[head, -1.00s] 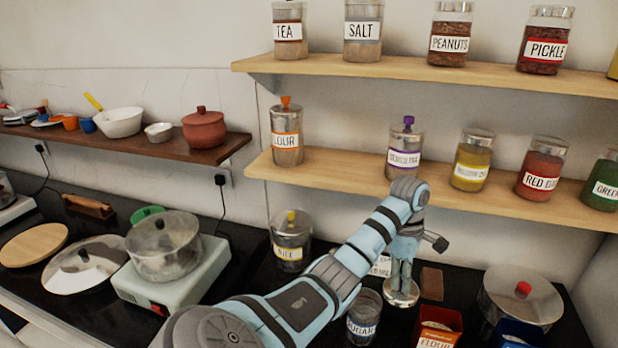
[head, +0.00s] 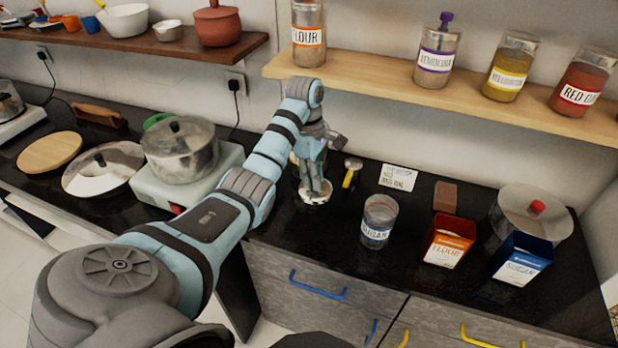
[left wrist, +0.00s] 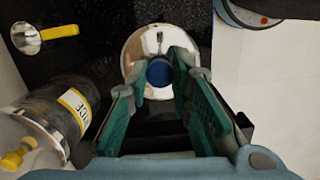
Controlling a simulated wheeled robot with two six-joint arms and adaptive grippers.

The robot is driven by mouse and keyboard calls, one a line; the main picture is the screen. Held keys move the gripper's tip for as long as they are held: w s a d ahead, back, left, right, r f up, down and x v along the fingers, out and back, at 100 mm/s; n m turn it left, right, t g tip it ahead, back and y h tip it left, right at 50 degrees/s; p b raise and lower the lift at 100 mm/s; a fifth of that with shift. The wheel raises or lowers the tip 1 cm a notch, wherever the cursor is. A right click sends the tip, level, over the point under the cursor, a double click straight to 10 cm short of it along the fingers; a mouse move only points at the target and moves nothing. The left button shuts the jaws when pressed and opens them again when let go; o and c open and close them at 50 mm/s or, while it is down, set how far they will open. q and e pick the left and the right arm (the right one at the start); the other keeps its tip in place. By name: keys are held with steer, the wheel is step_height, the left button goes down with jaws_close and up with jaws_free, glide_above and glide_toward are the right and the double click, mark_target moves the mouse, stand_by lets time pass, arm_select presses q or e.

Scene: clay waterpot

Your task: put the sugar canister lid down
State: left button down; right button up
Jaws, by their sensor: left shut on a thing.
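My left gripper (head: 317,178) is shut on the silver sugar canister lid (head: 315,195), which has a blue knob. In the left wrist view the teal fingers (left wrist: 162,78) flank the blue knob, and the shiny lid (left wrist: 135,55) faces the camera. The lid is over the black counter, left of the sugar canister; I cannot tell whether it touches the counter. The sugar canister (head: 379,213) is a clear jar labelled SUGAR, upright with no lid on it. My right gripper is not in view.
The rice canister (left wrist: 70,115) is close beside the left gripper, mostly hidden by the arm in the head view. A yellow-handled scoop (head: 351,173) and a white card (head: 398,177) lie behind. Flour (head: 447,240) and sugar (head: 522,260) boxes stand right. The counter's front middle is clear.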

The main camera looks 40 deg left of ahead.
arm_select(q)
step_height(320, 180, down, 11)
steer(key=b, duration=0.7)
steer(key=shift+w+a+r+b, duration=0.1)
steer(key=shift+b, duration=0.3)
steer(key=shift+f, duration=0.4)
steer(key=shift+f+b, duration=0.55)
steer(key=shift+f, duration=1.1)
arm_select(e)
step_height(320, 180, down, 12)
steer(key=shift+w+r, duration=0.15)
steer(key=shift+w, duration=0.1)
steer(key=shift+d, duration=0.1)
arm_select(q)
steer(key=shift+f, duration=0.2)
steer(key=c, duration=1.4)
jaws_free()
steer(key=shift+c, duration=0.2)
steer(key=shift+r, duration=0.1)
